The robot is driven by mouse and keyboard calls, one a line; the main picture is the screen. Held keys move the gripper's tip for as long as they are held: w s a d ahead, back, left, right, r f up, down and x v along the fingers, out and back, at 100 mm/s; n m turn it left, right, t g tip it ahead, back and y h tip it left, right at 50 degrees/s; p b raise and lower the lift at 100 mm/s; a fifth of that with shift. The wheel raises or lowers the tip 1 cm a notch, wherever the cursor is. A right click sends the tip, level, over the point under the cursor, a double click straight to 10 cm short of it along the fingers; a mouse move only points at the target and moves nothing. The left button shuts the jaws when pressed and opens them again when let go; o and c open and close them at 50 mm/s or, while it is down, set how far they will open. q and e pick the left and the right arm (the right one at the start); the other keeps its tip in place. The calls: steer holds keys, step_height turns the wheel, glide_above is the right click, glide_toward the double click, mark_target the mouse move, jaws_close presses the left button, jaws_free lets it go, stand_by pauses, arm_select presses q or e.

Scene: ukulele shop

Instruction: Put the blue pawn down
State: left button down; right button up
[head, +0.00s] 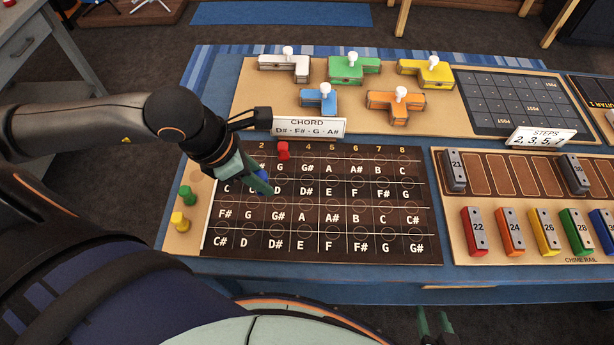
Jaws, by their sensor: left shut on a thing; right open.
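My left gripper (259,183) is shut on the blue pawn (263,174), at the dark lettered fretboard (340,246). The fingers hide much of the pawn. It appears over the second row from the top, left of the D cell; I cannot tell if it touches the board. A red pawn (283,150) stands in the top row, near the G. A green pawn (186,195) and a yellow pawn (179,221) stand on the tan strip left of the grid. A chord card (309,127) reads D#, F#, G, A#. My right gripper (433,322) is open at the bottom edge.
Behind the fretboard, a tan board (260,97) holds several coloured blocks with white knobs. To the right are a dark grid panel (510,102), a steps card (541,137) and a chime rail (443,222) with coloured bars. The fretboard's lower rows are clear.

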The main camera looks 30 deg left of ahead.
arm_select(q)
steer(key=w+f+b, duration=0.2)
steer(key=w+b, duration=0.1)
steer(key=b, duration=0.3)
steer(key=p, duration=0.1)
glide_toward(313, 178)
steer(key=shift+w+d+f, duration=0.45)
steer(key=shift+d+f, duration=0.25)
steer(key=shift+d, duration=0.05)
steer(key=shift+w+f, duration=0.3)
steer(key=shift+f, duration=0.1)
step_height(313, 178, down, 3)
steer(key=shift+w+f, duration=0.1)
arm_select(e)
step_height(313, 178, down, 6)
arm_select(q)
steer(key=shift+f, duration=0.2)
steer(key=c, duration=0.6)
jaws_free()
steer(key=shift+c, duration=0.2)
arm_select(e)
steer(key=shift+f, duration=0.15)
